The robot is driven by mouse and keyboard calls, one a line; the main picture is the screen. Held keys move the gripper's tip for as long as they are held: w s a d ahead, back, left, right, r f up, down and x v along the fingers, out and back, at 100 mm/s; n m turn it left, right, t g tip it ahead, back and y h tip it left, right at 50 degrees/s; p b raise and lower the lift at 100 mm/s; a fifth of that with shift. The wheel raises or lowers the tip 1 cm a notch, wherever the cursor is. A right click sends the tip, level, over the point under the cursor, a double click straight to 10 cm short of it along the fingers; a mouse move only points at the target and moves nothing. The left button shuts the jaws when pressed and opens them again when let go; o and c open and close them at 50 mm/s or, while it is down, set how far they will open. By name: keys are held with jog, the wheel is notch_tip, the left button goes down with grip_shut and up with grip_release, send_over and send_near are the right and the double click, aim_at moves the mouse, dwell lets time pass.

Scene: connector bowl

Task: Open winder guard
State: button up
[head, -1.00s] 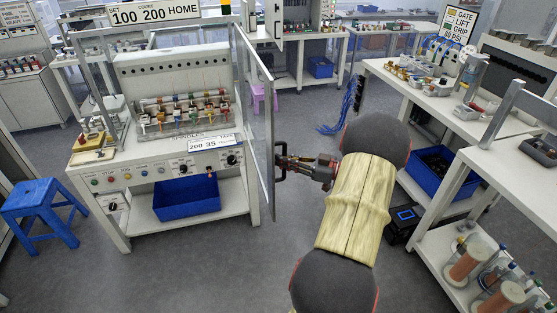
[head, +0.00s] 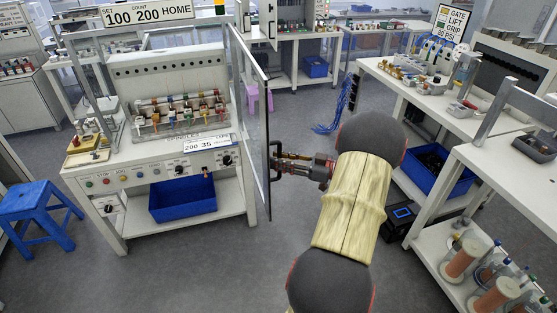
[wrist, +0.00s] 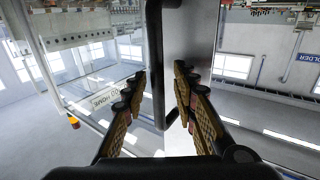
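The winder (head: 165,75) is a white bench machine with a row of coloured spools, at the left in the head view. Its guard (head: 255,120), a clear panel in a dark-edged frame, stands swung out at the machine's right side. My gripper (head: 281,167) is at the guard's outer face, at handle height. In the wrist view, the black bar handle (wrist: 157,60) runs between my gripper's two fingers (wrist: 160,88). The fingers are apart, with gaps visible around the bar.
A blue bin (head: 183,198) sits on the winder's lower shelf. A blue stool (head: 35,208) stands at the left. White benches (head: 425,105) with parts line the right, with another blue bin (head: 440,170) below. Grey floor is clear in front of the winder.

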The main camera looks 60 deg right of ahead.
jog(key=v, duration=1.1)
jog(key=shift+s, duration=0.3)
jog(key=shift+d, duration=0.1)
